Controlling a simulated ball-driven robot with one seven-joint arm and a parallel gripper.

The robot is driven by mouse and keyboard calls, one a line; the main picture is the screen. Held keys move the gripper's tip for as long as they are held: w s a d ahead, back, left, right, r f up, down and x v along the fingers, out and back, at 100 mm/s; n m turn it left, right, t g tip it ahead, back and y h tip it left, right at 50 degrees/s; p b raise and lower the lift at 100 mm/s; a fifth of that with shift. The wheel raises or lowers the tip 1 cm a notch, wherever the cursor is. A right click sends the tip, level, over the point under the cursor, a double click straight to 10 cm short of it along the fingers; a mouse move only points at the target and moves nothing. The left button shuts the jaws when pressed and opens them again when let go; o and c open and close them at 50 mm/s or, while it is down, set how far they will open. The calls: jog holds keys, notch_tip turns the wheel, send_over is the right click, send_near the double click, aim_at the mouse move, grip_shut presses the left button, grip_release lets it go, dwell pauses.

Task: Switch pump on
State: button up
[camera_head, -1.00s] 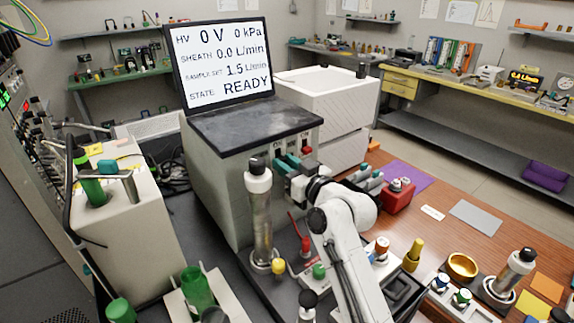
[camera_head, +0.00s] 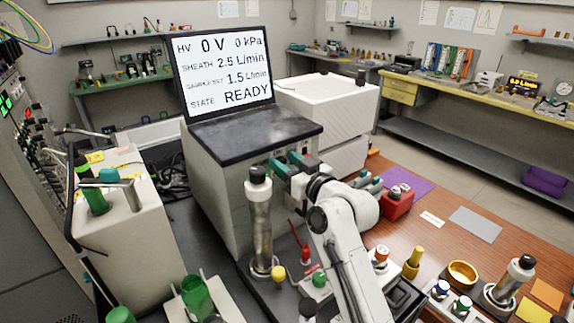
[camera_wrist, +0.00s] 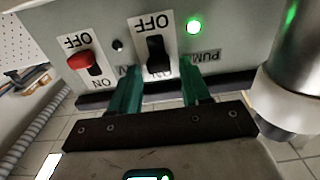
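The pump switch (camera_wrist: 157,55) is a black lever on a white plate marked OFF and ON, upside down in the wrist view. A partly cut-off "PUM" label (camera_wrist: 205,57) and a lit green lamp (camera_wrist: 193,26) are beside it. My gripper (camera_wrist: 162,75) has its two teal fingers apart, one toward each side of the switch; contact with the lever cannot be told. In the head view my gripper (camera_head: 291,162) is at the front of the grey instrument (camera_head: 215,180) and hides the switches. The screen (camera_head: 222,68) reads SHEATH 2.5 L/min, HV 0 V, STATE READY.
A second switch with a red lever (camera_wrist: 80,62) is left of the pump switch in the wrist view. A metal cylinder with a black cap (camera_head: 259,220) stands close to my arm, and a red block (camera_head: 397,204) lies right of it.

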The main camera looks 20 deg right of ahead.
jog(key=shift+o, duration=0.4)
jog(key=shift+s+f, duration=0.1)
jog(key=shift+s+d, duration=0.15)
jog(key=shift+s, duration=0.15)
jog(key=b+v, duration=0.2)
jog(key=v, duration=0.8)
